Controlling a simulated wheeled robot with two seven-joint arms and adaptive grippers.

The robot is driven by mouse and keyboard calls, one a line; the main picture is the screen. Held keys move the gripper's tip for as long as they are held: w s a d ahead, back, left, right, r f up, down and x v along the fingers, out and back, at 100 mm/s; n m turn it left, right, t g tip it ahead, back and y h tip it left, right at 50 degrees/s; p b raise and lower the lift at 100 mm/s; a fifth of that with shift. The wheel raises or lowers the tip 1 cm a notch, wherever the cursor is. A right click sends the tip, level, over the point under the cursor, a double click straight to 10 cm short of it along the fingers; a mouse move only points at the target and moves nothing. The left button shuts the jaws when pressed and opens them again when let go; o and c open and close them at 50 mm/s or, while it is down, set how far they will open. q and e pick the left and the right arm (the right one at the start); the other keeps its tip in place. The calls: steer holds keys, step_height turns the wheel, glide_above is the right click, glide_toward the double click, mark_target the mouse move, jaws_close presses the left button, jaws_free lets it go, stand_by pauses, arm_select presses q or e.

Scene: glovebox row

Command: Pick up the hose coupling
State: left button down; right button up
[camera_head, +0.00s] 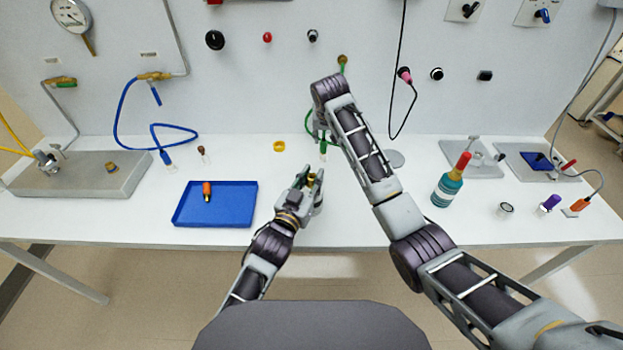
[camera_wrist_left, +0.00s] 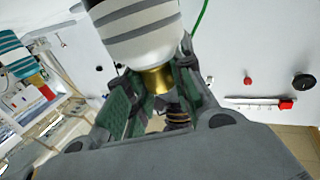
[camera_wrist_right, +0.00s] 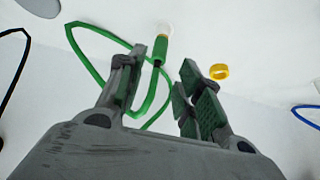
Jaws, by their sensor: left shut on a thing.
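My left gripper (camera_head: 314,180) is shut on a small brass fitting (camera_head: 311,178) above the front of the bench. Brass also shows between its green-padded fingers in the left wrist view (camera_wrist_left: 157,80), under a large white and grey banded part. I cannot tell whether the fitting is the hose coupling. A green hose (camera_head: 308,118) hangs from the panel, with a thicker green end (camera_wrist_right: 160,48) and a whitish tip. My right gripper (camera_wrist_right: 160,85) is open, its fingers apart on either side of part of the hose. In the head view my right arm partly hides it.
A blue tray (camera_head: 230,217) with an orange-handled item stands left of my left gripper. A yellow ring (camera_head: 279,146) lies behind. A teal bottle (camera_head: 447,190) stands at the right. A blue hose (camera_head: 122,110) hangs at the left.

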steer(key=shift+o, duration=1.4)
steer(key=shift+r, duration=0.1)
steer(key=w+a+r+t, duration=0.15)
steer(key=w+r, duration=0.25)
steer(key=r, duration=0.9)
step_height(320, 180, down, 10)
steer(key=s+n+g+h, duration=0.2)
steer(key=n+g, duration=0.1)
steer(key=n, duration=2.7)
steer(key=shift+s+a+n, duration=0.15)
steer(key=shift+s+n, duration=0.15)
steer(key=shift+s, duration=0.05)
steer(key=shift+f+g, duration=0.1)
steer(key=shift+g, duration=0.15)
